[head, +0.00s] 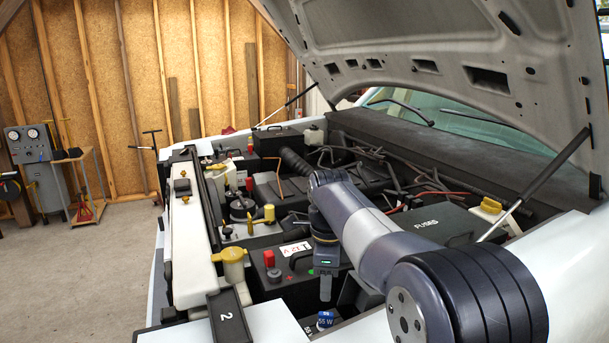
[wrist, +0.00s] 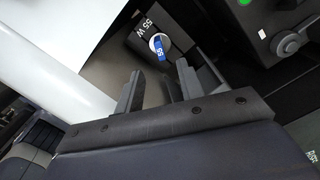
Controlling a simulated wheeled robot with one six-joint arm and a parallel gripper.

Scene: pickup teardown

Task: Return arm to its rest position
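My gripper (wrist: 158,88) shows in the wrist view with its two dark fingers spread apart and nothing between them. In the head view my gripper (head: 326,288) hangs down over the front of the engine bay, beside the 12 V battery (head: 290,270). A blue-capped part marked 55 (wrist: 160,46) sits in a dark holder labelled 55 W, just beyond the fingertips and apart from them. It also shows in the head view (head: 325,319), below the gripper.
The raised hood (head: 430,70) and its strut (head: 545,180) stand above and right. A fuse box (head: 440,225) lies right of my arm. A black box marked 2 (head: 228,318) sits at the front. Open floor (head: 80,260) lies at left.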

